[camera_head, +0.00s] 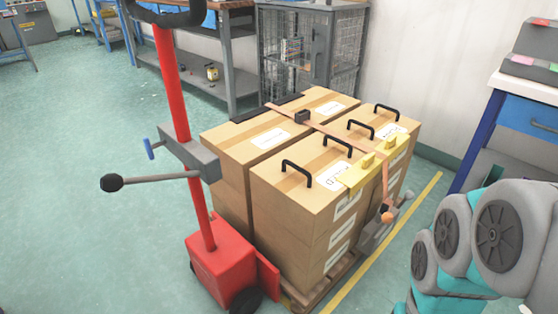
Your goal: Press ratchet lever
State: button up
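A strap (340,136) runs over the top of the stacked cardboard boxes (285,229) and down their right side. A small dark buckle (303,117) sits on it on top. Low on the right side is a grey ratchet-like device (372,238) with an orange ball (388,217) and a grey knob (406,195) on short stems. A red post (170,85) at the left carries a grey block (190,156) with a black-knobbed lever (140,181) pointing left. I cannot tell for sure which is the ratchet lever. My gripper is not in view; only my arm links show at lower right.
The boxes stand on a wooden pallet (318,290) beside a yellow floor line (408,212). Yellow corner pieces (357,176) and black handles lie on the boxes. A wire cage (336,60) and workbench (225,87) stand behind. A blue-fronted bench (525,118) is at right. The left floor is clear.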

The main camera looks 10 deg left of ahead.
aim_at(386, 217)
jog(key=u, duration=0.3)
jog(key=k+l+u, duration=0.1)
jog(key=l, duration=0.4)
jog(key=k+l+u, duration=0.1)
jog(key=k+l, duration=0.2)
jog(key=l, duration=0.15)
jog(key=k+l+u, duration=0.1)
jog(key=l, duration=0.35)
jog(key=k+l+u, duration=0.1)
jog(key=k+l, duration=0.25)
jog(key=k+l+u, duration=0.1)
jog(key=k+l, duration=0.15)
jog(key=l, duration=0.25)
jog(key=i+j+z, duration=0.2)
jog(key=i+j, duration=0.8)
